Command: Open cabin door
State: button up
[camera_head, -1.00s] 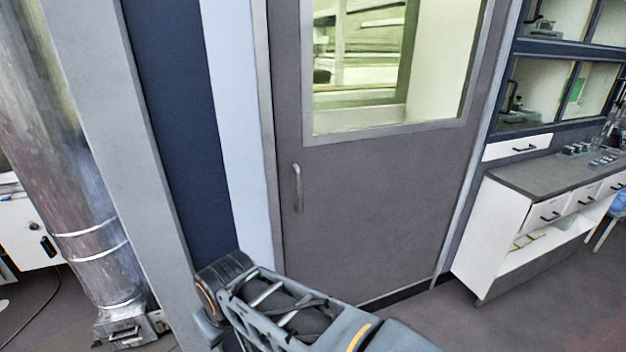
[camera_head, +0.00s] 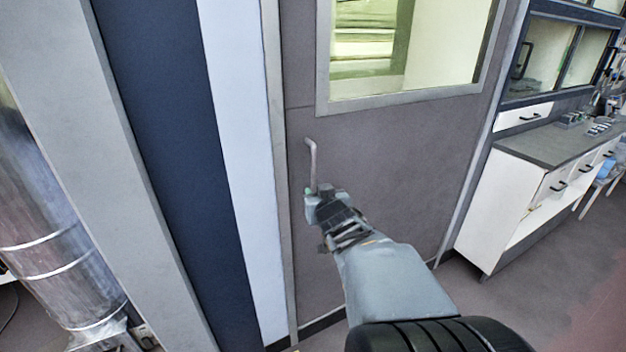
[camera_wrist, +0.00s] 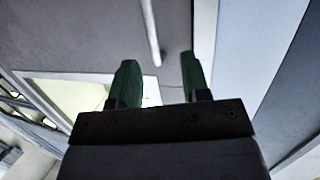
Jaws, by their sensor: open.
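The grey cabin door (camera_head: 390,160) fills the middle of the head view and looks closed in its frame. Its slim vertical handle (camera_head: 312,160) is near the door's left edge, below the window. My gripper (camera_head: 314,191) is at the lower part of the handle, which it partly hides. In the wrist view my gripper (camera_wrist: 158,57) shows two green fingers spread apart. The handle (camera_wrist: 151,30) appears there as a pale bar, its end lying between the fingertips in the picture. I cannot tell whether the fingers touch it.
The door has a window (camera_head: 375,45) in a light frame (camera_head: 400,100). A pale post (camera_head: 235,150) and dark blue panel (camera_head: 165,150) stand left of the door, with a metal duct (camera_head: 55,240) further left. A white bench with drawers (camera_head: 520,205) stands right. Floor shows between door and bench.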

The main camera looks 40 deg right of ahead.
aim_at(315, 167)
jog(key=w+d+t, duration=0.1)
jog(key=w+d, duration=0.1)
jog(key=w, duration=0.2)
jog(key=w+d, duration=0.3)
jog(key=w, duration=0.1)
jog(key=w+d+t+b, duration=0.1)
jog(key=w+d, duration=0.1)
jog(key=w, duration=0.2)
jog(key=shift+w+d+r+t, duration=0.1)
jog(key=shift+w+d+t, duration=0.05)
jog(key=shift+w+t, duration=0.15)
grip_shut()
dwell(0.4)
